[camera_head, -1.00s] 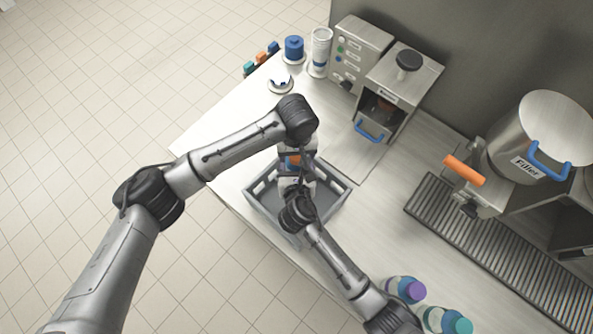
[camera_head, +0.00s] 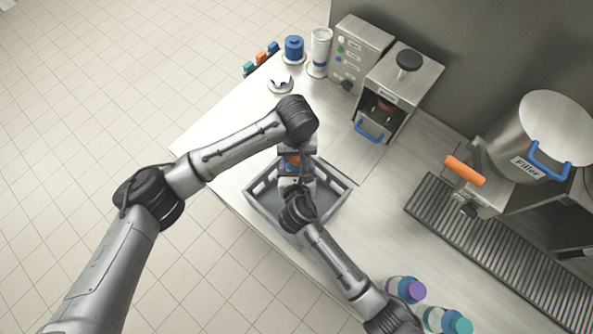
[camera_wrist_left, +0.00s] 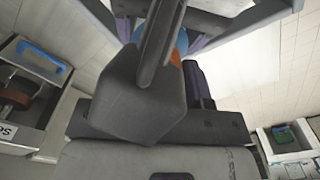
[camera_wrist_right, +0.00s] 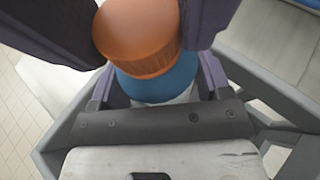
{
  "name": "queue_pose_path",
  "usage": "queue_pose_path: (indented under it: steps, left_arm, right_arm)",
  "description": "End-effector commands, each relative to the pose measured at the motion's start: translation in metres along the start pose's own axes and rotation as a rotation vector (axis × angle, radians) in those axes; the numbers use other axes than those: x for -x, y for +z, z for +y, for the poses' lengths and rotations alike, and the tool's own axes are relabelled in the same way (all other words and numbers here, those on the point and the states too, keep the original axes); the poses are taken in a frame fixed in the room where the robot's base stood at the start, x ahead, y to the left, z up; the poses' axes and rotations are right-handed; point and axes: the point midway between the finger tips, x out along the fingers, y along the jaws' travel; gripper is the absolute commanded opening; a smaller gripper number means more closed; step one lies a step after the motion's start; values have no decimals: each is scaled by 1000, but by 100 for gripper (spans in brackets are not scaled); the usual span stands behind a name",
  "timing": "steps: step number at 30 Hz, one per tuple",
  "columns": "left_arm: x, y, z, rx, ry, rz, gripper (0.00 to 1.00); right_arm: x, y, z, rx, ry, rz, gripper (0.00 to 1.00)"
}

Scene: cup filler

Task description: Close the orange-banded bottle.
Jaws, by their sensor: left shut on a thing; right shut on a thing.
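The orange-banded bottle (camera_wrist_right: 180,95) shows in the right wrist view as a white body with a blue collar (camera_wrist_right: 158,80) and a ribbed orange top (camera_wrist_right: 140,40). The orange part (camera_head: 293,160) shows as a small patch in the head view, over the grey crate. My left gripper (camera_head: 292,153) is shut on the orange top. My right gripper (camera_wrist_right: 160,85) is shut on the bottle below it. In the left wrist view only a bit of orange (camera_wrist_left: 175,57) shows behind a dark grey block. I cannot tell whether the top sits fully on the body.
The crate (camera_head: 335,195) stands under both grippers at the counter's front edge. Bottles with a purple cap (camera_head: 416,290) and a teal cap (camera_head: 463,326) stand at the lower right. A machine with a blue handle (camera_head: 369,131) and the filler (camera_head: 530,165) are behind.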

Motion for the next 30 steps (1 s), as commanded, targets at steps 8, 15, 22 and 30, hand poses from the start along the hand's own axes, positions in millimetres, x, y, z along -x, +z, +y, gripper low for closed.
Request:
queue_pose_path:
  steps: [8,15,22,30]
  left_arm:
    - [0,0,0,-248,0,0,13]
    - [0,0,0,-257,0,0,13]
    - [0,0,0,-256,0,0,60]
    - [0,0,0,-255,0,0,67]
  right_arm:
    - [0,-1,0,0,0,1,5]
    - [0,0,0,0,0,1,5]
    - [0,-1,0,0,0,1,5]
    - [0,-1,0,0,0,1,5]
